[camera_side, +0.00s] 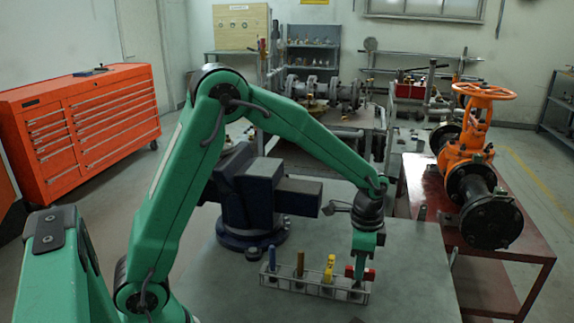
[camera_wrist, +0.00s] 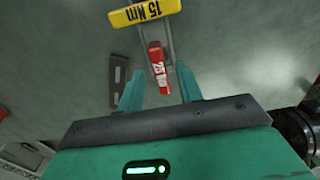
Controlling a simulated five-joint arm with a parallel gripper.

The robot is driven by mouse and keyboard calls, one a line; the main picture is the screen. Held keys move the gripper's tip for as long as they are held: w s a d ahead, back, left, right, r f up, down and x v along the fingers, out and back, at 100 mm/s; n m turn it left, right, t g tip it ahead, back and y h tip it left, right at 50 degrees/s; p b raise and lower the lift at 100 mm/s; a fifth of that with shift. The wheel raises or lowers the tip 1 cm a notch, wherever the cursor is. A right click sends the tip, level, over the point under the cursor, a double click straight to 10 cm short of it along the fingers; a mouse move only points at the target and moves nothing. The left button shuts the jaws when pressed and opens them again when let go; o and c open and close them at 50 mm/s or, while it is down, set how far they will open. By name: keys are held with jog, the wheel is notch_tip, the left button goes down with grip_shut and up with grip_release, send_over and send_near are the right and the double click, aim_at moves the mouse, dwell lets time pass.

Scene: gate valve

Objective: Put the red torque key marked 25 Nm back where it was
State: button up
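The red torque key (camera_side: 369,274) is at the right end of a small wire rack (camera_side: 310,287) on the table; its red handle also shows in the wrist view (camera_wrist: 158,68), with a white marking that looks like 25 Nm. My gripper (camera_side: 357,272) is down at the red key and hides part of it in the side view. In the wrist view my gripper (camera_wrist: 160,80) is open, one finger on each side of the red handle, with gaps visible. A yellow key (camera_side: 329,267) marked 15 Nm stands beside it in the rack and in the wrist view (camera_wrist: 146,12).
An orange gate valve (camera_side: 465,150) is on a red table at the right. The grey tabletop (camera_side: 415,265) right of the rack is mostly clear.

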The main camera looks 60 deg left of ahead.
notch_tip(320, 180, up, 11)
jog(key=shift+f, duration=0.2)
dwell(0.7)
jog(key=s+a+r+n+t, duration=0.2)
jog(key=s+a+n, duration=0.1)
jog(key=s, duration=0.7)
jog(key=s+a+r+n+t, duration=0.3)
jog(key=s+n, duration=0.3)
jog(key=s, duration=0.5)
jog(key=shift+t, duration=0.3)
jog(key=shift+s+r, duration=0.1)
dwell(0.5)
